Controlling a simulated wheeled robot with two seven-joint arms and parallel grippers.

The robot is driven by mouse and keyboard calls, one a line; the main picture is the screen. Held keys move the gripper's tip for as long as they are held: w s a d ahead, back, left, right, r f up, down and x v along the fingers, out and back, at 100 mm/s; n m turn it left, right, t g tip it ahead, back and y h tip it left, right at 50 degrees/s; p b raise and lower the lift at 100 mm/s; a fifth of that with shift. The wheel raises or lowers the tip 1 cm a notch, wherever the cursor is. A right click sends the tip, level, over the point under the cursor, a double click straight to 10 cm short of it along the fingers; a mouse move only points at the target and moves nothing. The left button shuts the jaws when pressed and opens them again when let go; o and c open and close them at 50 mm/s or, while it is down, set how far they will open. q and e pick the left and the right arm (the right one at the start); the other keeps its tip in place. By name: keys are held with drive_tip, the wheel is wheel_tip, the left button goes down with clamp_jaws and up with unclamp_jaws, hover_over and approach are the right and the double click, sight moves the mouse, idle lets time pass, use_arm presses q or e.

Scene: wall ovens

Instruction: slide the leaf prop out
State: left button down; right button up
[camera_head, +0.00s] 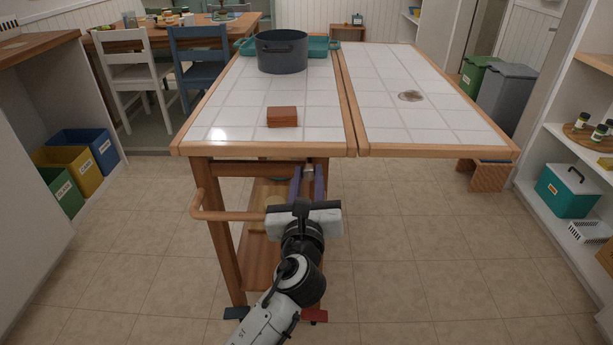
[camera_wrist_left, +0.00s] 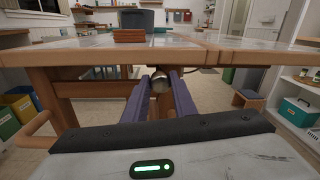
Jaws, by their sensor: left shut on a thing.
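The cart has a white-tiled top (camera_head: 240,90) with wooden edges. Its right leaf (camera_head: 425,125) lies level beside the top, with a narrow seam between them. Under the front edge near that seam is a round metal knob (camera_wrist_left: 159,83), which appears to be the end of the leaf prop. The rest of the prop is hidden under the top. My left gripper (camera_head: 308,173) reaches in from the front below the edge. Its purple fingers (camera_wrist_left: 160,80) are on both sides of the knob and shut on it. My right gripper is not in view.
A reddish-brown block (camera_head: 282,117) is near the front edge. A wooden rail (camera_head: 230,215) projects left of my gripper. The floor in front right is clear.

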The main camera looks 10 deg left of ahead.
use_arm(q)
drive_tip(key=shift+d, duration=0.35)
drive_tip(key=c, duration=1.5)
unclamp_jaws()
drive_tip(key=shift+w, duration=0.1)
drive_tip(key=shift+o, duration=0.2)
drive_tip(key=shift+a, duration=0.1)
wheel_tip(320, 180, up, 10)
drive_tip(key=p, duration=0.4)
drive_tip(key=shift+f, duration=0.1)
